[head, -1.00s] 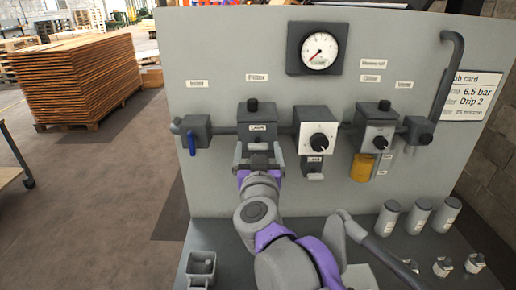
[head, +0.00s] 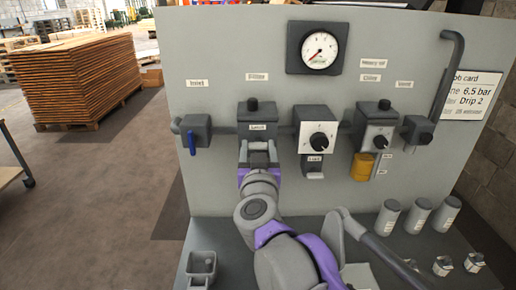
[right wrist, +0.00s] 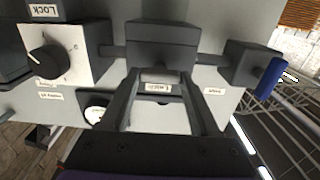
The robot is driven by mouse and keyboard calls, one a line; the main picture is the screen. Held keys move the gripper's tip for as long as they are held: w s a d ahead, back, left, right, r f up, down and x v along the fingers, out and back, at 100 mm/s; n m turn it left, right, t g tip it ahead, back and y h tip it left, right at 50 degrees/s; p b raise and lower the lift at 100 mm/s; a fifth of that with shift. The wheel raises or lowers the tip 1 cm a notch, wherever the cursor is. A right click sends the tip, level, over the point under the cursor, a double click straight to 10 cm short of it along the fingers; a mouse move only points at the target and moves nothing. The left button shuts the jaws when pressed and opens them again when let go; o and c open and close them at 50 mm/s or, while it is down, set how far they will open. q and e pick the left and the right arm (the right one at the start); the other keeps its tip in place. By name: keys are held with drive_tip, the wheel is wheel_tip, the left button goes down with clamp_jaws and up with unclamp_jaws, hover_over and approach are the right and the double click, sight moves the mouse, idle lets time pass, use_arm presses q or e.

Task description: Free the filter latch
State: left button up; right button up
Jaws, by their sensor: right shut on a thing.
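The filter housing (head: 258,112) is a dark grey block with a black cap and a small label on its front, left of centre on the grey panel. It also shows in the right wrist view (right wrist: 162,38). My right gripper (head: 258,148) is just below that label, with its two fingers closed in on the filter latch, a small grey piece at the housing's front. In the right wrist view the fingertips (right wrist: 162,76) flank this light grey piece. The latch is mostly hidden by the fingers. My left gripper is not in view.
A blue-handled inlet valve (head: 190,142) stands left of the filter. A regulator with a black knob (head: 319,141) stands right of it, then an oiler with a yellow bowl (head: 362,168). A gauge (head: 320,50) hangs above. Several canisters (head: 416,216) stand on the shelf at right.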

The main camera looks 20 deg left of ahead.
drive_tip(key=shift+m, duration=0.3)
drive_tip(key=m+p, duration=0.1)
drive_tip(key=m, duration=0.2)
drive_tip(key=shift+m, duration=0.4)
drive_tip(key=m+p, duration=0.1)
drive_tip(key=m, duration=0.3)
drive_tip(key=shift+d+m, duration=0.1)
drive_tip(key=shift+m, duration=0.2)
drive_tip(key=m+p, duration=0.1)
drive_tip(key=m, duration=0.3)
drive_tip(key=shift+f+m+p, duration=0.15)
drive_tip(key=shift+m+p, duration=0.3)
drive_tip(key=shift+m, duration=1.95)
drive_tip(key=o, duration=1.4)
drive_tip(key=shift+c, duration=0.2)
